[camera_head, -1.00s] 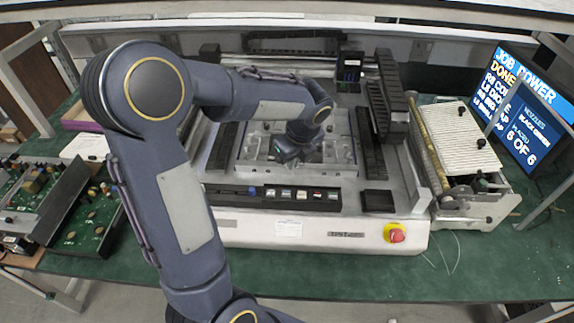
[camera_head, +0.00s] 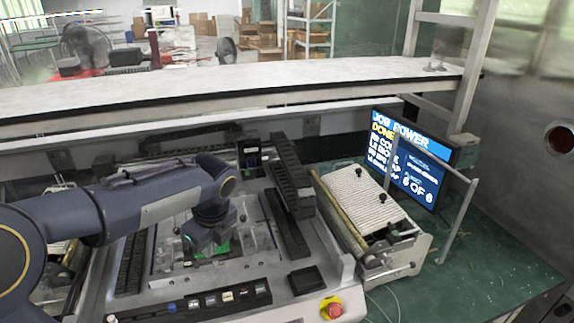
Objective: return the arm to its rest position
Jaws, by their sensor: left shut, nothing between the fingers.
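My left arm comes in from the left and reaches over the grey and white machine (camera_head: 315,262). My left gripper (camera_head: 205,240) points down over the machine's work area. Its fingers are small and dark in this view. It looks shut, and I see nothing held in it. A small green patch (camera_head: 222,248) shows right beside the fingertips. My right gripper is out of view.
A row of small buttons (camera_head: 215,300) and a red stop knob (camera_head: 332,308) sit on the machine's front. A ribbed white unit (camera_head: 362,208) stands to its right, with a lit screen (camera_head: 410,165) behind. A long shelf (camera_head: 250,85) crosses behind. Green table (camera_head: 500,260) is clear at right.

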